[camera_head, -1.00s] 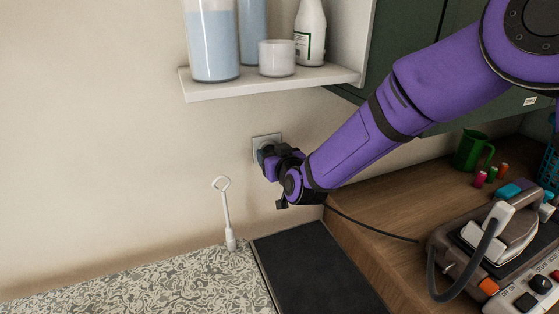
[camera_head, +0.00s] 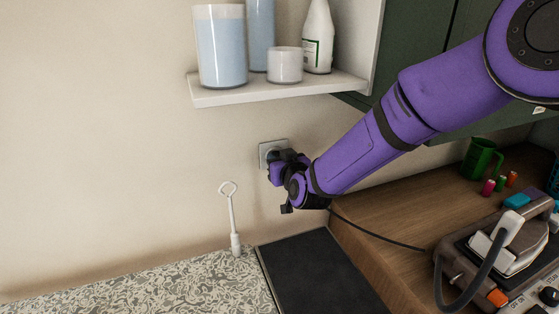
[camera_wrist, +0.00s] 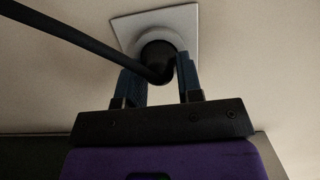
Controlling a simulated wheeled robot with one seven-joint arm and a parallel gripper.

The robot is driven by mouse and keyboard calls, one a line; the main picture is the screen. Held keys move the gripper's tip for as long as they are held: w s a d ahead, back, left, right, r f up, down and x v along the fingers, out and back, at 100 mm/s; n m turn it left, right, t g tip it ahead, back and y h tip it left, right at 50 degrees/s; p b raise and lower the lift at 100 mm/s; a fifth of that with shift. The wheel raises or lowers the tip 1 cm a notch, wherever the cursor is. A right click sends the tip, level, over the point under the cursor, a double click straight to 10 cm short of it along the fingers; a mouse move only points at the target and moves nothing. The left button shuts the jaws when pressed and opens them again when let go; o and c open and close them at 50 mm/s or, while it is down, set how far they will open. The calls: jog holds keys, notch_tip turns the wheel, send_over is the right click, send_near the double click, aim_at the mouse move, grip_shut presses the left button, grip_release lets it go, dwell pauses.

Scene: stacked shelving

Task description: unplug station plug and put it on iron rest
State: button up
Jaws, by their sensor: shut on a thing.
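The station plug (camera_wrist: 158,58) is dark and round, with a black cable running from it to the upper left in the wrist view. It is at the pale square wall socket (camera_wrist: 184,22), which also shows in the head view (camera_head: 266,149). My gripper (camera_wrist: 160,77) is shut on the plug, one finger on each side. I cannot tell how deep its pins sit. In the head view my gripper (camera_head: 278,168) hides most of the plug. A grey-brown station (camera_head: 457,262) with a white-and-grey iron-like piece stands at the right. I cannot tell for certain which part is the iron rest.
A white shelf (camera_head: 215,98) with bottles and a jar hangs above the socket. A white rod with a loop (camera_head: 232,215) stands left of my gripper. A black panel (camera_head: 320,275) is clear below. A green mug (camera_head: 480,158) stands on the wooden counter (camera_head: 375,215).

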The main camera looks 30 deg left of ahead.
jog(key=shift+s+d, duration=0.4)
jog(key=shift+d, duration=0.2)
grip_shut()
dwell(0.6)
jog(key=shift+s+d, duration=0.45)
jog(key=shift+d, duration=0.05)
jog(key=shift+d, duration=0.1)
